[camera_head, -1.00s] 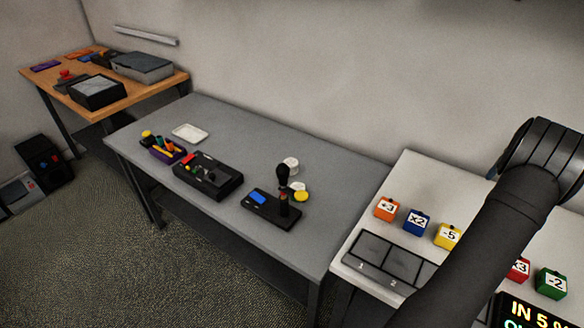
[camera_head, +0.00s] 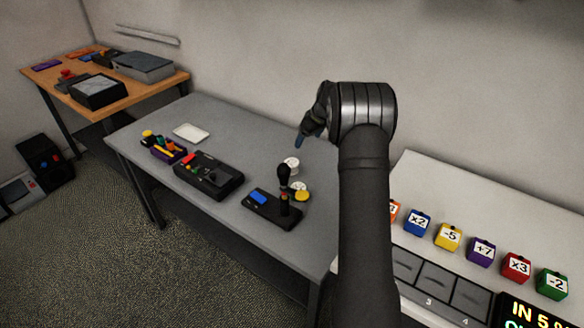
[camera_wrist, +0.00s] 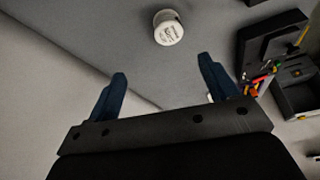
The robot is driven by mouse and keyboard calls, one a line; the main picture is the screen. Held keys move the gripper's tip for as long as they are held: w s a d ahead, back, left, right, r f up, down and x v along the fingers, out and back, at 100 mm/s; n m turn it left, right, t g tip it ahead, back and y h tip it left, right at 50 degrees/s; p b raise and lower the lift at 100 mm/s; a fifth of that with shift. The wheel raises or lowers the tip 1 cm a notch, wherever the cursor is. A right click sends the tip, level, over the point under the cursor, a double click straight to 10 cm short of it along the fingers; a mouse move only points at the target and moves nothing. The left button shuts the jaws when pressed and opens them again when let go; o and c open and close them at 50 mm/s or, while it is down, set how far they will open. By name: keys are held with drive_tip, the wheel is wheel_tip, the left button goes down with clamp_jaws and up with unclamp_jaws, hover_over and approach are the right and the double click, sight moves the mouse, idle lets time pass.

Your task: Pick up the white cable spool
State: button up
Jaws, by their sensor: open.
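A white cable spool (camera_head: 291,163) stands on the grey table, behind a black device with a dark upright knob. In the wrist view a white spool (camera_wrist: 168,30) with dark print on its face lies beyond the fingertips, near the top. My gripper (camera_wrist: 161,68) is open and empty, its two blue fingers wide apart. In the head view my gripper (camera_head: 301,138) is above the grey table's back right part, over the spool and apart from it. A second white round item (camera_head: 299,186) stands just in front, partly hidden by the knob.
The black device (camera_head: 268,208) with a blue screen and a yellow round item (camera_head: 303,196) are close to the spool. A black box (camera_head: 208,177), a purple bin (camera_head: 170,155) and a white tray (camera_head: 191,132) are to the left. The wall is close behind.

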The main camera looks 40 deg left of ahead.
drive_tip(key=s+a, duration=0.2)
approach(292, 163)
drive_tip(key=x, duration=0.5)
drive_tip(key=shift+a, duration=0.25)
drive_tip(key=shift+d+x, duration=0.15)
drive_tip(key=shift+x, duration=1.35)
drive_tip(key=shift+d+x, duration=0.1)
drive_tip(key=shift+x, duration=1.4)
drive_tip(key=shift+w, duration=0.1)
drive_tip(key=c, duration=1.1)
